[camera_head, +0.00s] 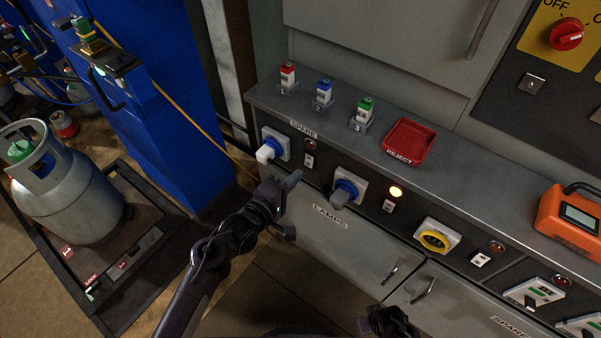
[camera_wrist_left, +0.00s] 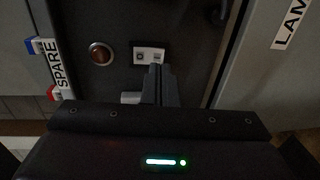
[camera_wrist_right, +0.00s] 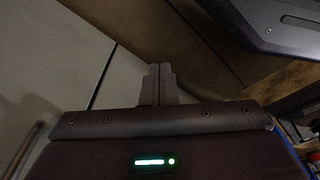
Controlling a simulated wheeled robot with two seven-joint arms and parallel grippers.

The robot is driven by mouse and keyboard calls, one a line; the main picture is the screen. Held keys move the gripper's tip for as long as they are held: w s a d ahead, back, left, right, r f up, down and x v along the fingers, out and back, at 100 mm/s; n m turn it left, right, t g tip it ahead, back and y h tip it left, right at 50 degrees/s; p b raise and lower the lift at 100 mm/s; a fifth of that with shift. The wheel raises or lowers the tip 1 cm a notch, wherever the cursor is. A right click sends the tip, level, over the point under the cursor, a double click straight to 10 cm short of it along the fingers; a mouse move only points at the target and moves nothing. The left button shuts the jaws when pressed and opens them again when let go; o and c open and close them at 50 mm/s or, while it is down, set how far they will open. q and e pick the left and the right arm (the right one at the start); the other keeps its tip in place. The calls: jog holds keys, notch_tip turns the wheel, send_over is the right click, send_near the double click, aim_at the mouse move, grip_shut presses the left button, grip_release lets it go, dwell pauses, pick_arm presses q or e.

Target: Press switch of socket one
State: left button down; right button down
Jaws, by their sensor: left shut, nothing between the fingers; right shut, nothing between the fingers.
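Socket one is the leftmost blue socket (camera_head: 276,141) on the dark panel under the SPARE label, with a white plug in it. Its small white switch (camera_head: 309,160) sits to the right of it, below a dark round lamp (camera_head: 310,144). My left gripper (camera_head: 293,177) is shut and empty, its fingertips just below the switch. In the left wrist view the fingertips (camera_wrist_left: 157,68) overlap the edge of the white switch (camera_wrist_left: 149,55); I cannot tell whether they touch it. The lamp (camera_wrist_left: 100,53) is unlit. My right gripper (camera_wrist_right: 160,70) is shut and empty, low before the cabinet.
A yellow socket (camera_head: 435,238) is farther right. A red REJECT tray (camera_head: 411,138) and an orange device (camera_head: 570,224) stand on the counter. A gas cylinder (camera_head: 65,195) is at left.

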aim_at(308, 166)
pick_arm(q)
jog(key=shift+x, duration=1.5)
pick_arm(e)
jog(key=shift+w+a+r, duration=0.25)
jog(key=shift+r, duration=0.2)
pick_arm(q)
jog(key=shift+f+b, duration=0.1)
jog(key=shift+b, duration=0.2)
jog(key=shift+w+f, duration=0.1)
pick_arm(e)
jog(key=shift+w+a+r, duration=0.15)
jog(key=shift+w+r, duration=0.05)
jog(key=shift+r, duration=0.2)
jog(key=shift+w+a+r, duration=0.15)
jog(key=shift+w+r, duration=0.05)
jog(key=shift+r, duration=0.2)
